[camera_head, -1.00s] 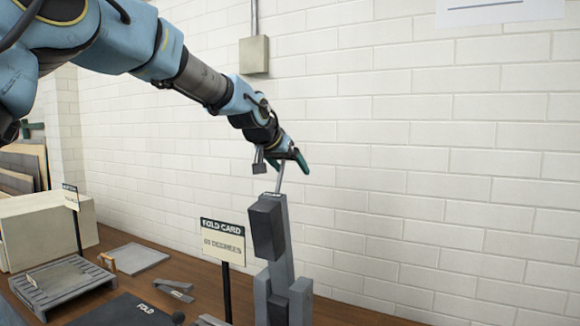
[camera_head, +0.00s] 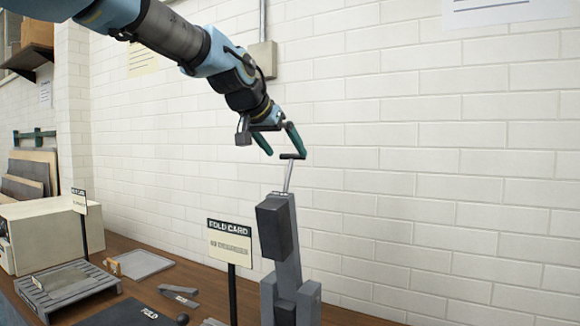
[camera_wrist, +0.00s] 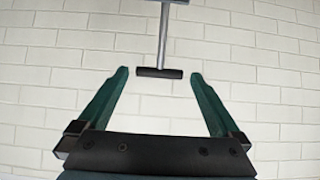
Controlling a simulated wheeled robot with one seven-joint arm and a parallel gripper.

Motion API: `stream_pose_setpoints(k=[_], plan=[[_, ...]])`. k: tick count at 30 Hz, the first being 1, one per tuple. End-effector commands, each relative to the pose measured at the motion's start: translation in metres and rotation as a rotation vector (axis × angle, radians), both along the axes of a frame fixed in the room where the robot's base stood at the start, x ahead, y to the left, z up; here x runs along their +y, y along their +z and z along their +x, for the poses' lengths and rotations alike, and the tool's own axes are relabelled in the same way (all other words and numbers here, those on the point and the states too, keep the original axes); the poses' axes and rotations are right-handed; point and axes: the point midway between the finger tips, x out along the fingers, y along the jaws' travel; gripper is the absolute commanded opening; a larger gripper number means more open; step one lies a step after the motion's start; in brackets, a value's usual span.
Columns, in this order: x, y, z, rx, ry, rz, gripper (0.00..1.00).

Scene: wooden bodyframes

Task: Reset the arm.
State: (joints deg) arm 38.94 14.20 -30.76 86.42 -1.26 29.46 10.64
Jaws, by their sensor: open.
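My gripper (camera_head: 278,148) is open, with its two green fingers spread, in the upper middle of the head view. It hangs above a grey upright machine (camera_head: 285,250) that has a thin metal lever on top. The lever's dark cross handle (camera_head: 293,156) lies close by the right fingertip in the head view. In the wrist view the open fingers of my gripper (camera_wrist: 157,75) stand either side of the handle (camera_wrist: 159,73), with gaps on both sides. The handle's grey rod (camera_wrist: 164,38) runs up from it in that view. The jaws hold nothing.
A sign reading FOLD CARD (camera_head: 230,242) stands left of the machine. The wooden bench (camera_head: 185,275) bears a grey pallet (camera_head: 65,290), a shallow tray (camera_head: 140,264), small grey pieces (camera_head: 179,295) and a pale box (camera_head: 40,232). A white brick wall (camera_head: 420,150) is behind.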

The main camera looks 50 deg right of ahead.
Motion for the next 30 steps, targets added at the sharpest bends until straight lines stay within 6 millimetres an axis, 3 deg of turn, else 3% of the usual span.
stream_pose_setpoints(k=[23, 26, 30], plan=[[0.010, 0.003, 0.001, 0.002, 0.006, 0.006, 1.00], [0.025, -0.012, 0.017, 0.009, 0.043, 0.033, 1.00], [0.074, -0.058, 0.062, 0.041, 0.160, 0.111, 1.00]])
